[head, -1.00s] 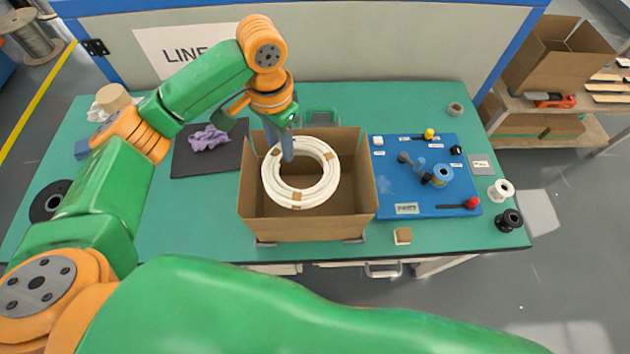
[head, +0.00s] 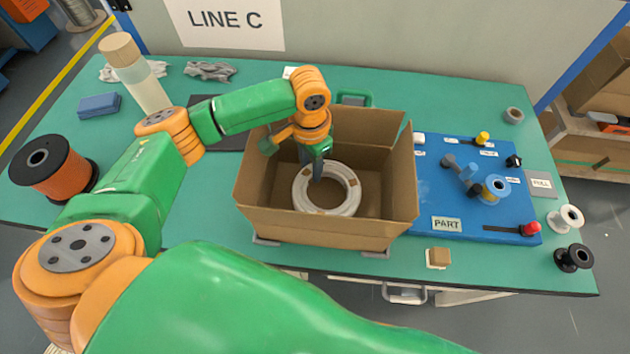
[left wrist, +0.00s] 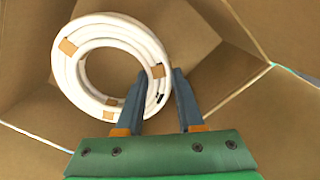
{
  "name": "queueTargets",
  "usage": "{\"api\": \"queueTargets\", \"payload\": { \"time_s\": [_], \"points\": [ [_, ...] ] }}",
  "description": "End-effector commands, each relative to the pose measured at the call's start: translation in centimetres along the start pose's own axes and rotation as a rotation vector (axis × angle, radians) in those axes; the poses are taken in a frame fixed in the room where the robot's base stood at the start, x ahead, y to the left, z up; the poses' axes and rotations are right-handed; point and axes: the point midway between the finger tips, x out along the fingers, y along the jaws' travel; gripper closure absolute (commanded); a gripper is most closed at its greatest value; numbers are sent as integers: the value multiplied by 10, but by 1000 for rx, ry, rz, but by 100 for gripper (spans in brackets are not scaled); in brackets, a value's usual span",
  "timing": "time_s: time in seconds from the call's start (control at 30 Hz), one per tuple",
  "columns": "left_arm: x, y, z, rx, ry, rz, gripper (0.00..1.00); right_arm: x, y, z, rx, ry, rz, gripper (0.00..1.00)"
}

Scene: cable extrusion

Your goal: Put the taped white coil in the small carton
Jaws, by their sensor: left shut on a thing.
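The taped white coil (head: 351,193) is a thick ring with brown tape patches. It is inside the open small carton (head: 310,228), below its rim. I cannot tell whether it touches the floor. My right gripper is not in view.
A blue board (head: 432,190) with tools and spools stands right of the carton. An orange spool (head: 66,178) and a tall bottle (head: 140,80) are on the left. A small brown block (head: 439,257) lies near the table's front edge.

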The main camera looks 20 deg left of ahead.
Motion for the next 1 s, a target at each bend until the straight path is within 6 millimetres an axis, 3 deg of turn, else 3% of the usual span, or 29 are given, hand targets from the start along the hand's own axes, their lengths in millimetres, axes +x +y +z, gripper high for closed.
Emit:
{"api": "queueTargets", "payload": {
  "time_s": [0.1, 0.17, 0.5, 0.53, 0.63, 0.9, 1.0],
  "points": [
    [26, 0, 1, -1, -4, 0, 100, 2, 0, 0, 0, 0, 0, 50],
    [34, 0, 1, -1, -2, -1, 100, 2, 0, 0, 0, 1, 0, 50],
    [38, 0, 0, 1, -1, 0, 100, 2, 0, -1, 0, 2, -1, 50],
    [38, 0, 0, 1, -1, 0, 61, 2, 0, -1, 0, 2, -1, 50],
    [38, 0, 0, 1, 0, -1, 34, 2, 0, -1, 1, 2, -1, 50],
    [38, 0, 0, 1, 0, -1, 33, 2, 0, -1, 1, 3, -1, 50],
    [29, 0, 0, 0, 1, -2, 33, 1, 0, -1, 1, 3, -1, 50]
  ]
}}
